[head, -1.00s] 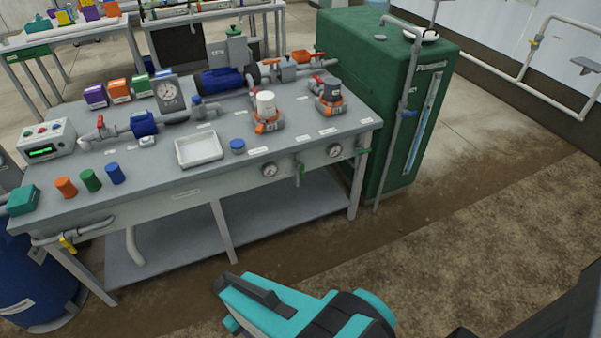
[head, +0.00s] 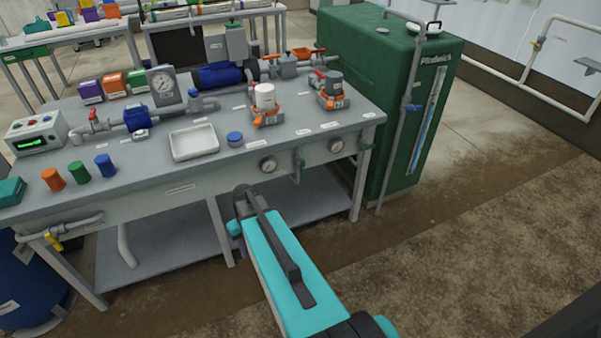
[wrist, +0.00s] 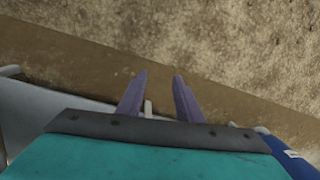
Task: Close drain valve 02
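Two small green-handled valves sit along the front of the grey bench (head: 110,225), one (head: 299,170) beside a round gauge and one (head: 364,148) near the bench's right end. Their labels are too small to read, so I cannot tell which is drain valve 02. My teal arm reaches up from the bottom of the head view, its far end in front of the bench and left of both green valves. My gripper (wrist: 160,88) shows in the wrist view with two purple-grey fingers apart and nothing held between them. No green valve shows in the wrist view.
A green tank (head: 400,150) stands right of the bench. A yellow-handled valve (head: 54,240) and a blue barrel (head: 30,285) are at lower left. Pumps with orange parts (head: 264,105), a white tray (head: 193,143) and pipes crowd the benchtop. The floor at right is clear.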

